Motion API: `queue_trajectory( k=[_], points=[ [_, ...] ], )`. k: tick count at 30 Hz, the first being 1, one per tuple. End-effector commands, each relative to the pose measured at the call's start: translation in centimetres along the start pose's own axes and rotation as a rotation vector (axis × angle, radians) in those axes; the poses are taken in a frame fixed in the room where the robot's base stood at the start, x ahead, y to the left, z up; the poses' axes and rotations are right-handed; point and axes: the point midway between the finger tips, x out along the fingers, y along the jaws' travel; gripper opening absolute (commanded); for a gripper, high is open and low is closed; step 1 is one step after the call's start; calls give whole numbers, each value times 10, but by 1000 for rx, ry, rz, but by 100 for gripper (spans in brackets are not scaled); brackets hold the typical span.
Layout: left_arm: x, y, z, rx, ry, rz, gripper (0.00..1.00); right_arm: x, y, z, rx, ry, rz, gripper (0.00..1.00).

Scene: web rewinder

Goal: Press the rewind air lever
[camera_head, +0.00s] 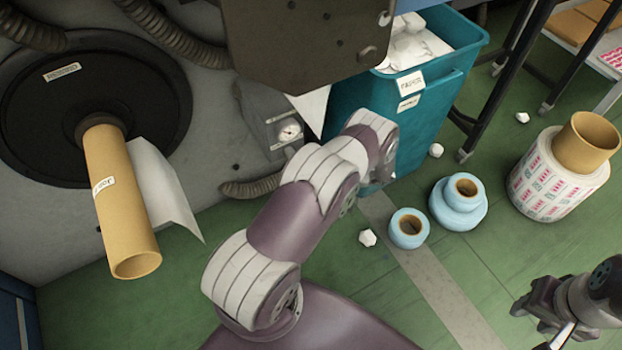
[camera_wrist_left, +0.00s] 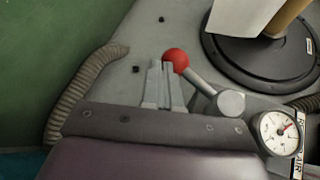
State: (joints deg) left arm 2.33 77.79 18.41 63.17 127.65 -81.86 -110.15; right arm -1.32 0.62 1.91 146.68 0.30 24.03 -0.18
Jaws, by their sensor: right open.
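The rewind air lever (camera_wrist_left: 200,82) shows in the left wrist view, a grey rod with a red ball knob (camera_wrist_left: 176,61) that slants up and left from a round grey hub. My left gripper (camera_wrist_left: 161,68) has its fingers together, with nothing seen between them, just left of the red knob. I cannot tell whether they touch it. In the head view the lever and my left gripper are hidden behind my arm and the machine. My right gripper (camera_head: 548,312) is open and empty at the lower right, far from the lever.
A cardboard core (camera_head: 122,205) sticks out from a black disc. A teal bin (camera_head: 440,95), blue rolls (camera_head: 458,203) and a printed roll (camera_head: 550,185) stand to the right.

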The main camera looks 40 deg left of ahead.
Motion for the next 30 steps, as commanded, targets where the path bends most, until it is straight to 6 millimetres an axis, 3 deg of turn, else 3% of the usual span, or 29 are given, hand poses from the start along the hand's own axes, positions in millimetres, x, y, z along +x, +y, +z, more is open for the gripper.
queue_trajectory(
  k=[30],
  points=[
    [12, -2, 8, 1, -3, 1, 0, 0, 0, 0, 0, 0, 0, 43]
  ],
)
